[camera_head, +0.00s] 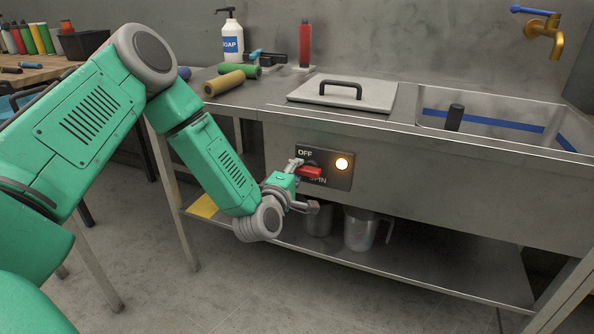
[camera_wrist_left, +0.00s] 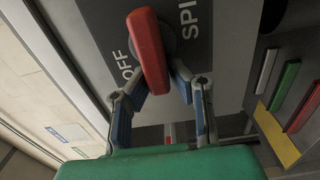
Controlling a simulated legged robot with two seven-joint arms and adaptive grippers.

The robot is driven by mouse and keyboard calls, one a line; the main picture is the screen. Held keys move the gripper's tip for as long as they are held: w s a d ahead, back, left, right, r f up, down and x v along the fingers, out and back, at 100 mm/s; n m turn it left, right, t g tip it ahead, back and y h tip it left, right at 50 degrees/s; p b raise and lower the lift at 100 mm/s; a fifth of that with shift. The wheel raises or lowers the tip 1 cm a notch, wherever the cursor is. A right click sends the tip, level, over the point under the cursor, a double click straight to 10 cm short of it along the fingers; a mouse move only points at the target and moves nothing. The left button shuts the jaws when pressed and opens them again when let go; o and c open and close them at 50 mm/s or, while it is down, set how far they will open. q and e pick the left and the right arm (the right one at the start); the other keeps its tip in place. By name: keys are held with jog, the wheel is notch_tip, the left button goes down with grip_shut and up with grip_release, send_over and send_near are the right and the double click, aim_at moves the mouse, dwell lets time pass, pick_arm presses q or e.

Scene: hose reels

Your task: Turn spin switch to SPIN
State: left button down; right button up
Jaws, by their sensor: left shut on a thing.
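The spin switch (camera_head: 309,172) is a red lever on a dark panel (camera_head: 340,176) on the sink unit's front. OFF is printed above it and SPIN below it. The lever lies roughly level, between the two labels. In the left wrist view the red lever (camera_wrist_left: 150,55) stands out between OFF and SPIN. My left gripper (camera_head: 304,186) is at the panel, its fingers on either side of the lever, shut on it. The fingers also show in the wrist view (camera_wrist_left: 160,88). My right gripper is out of view.
The steel counter holds a lidded hatch (camera_head: 343,92), a sink basin, rolled items and a soap bottle (camera_head: 230,40). Metal jugs (camera_head: 361,228) stand on the lower shelf (camera_head: 400,266), below the panel. The floor in front is clear.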

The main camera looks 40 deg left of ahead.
pick_arm(q)
jog(key=shift+s+d+f, duration=0.2)
jog(key=shift+d+f, duration=0.05)
jog(key=shift+f, duration=0.15)
jog(key=c, duration=1.5)
grip_release()
jog(key=shift+w+r, duration=0.1)
jog(key=shift+r, duration=0.05)
jog(key=v, duration=1.2)
jog(key=shift+a, duration=0.1)
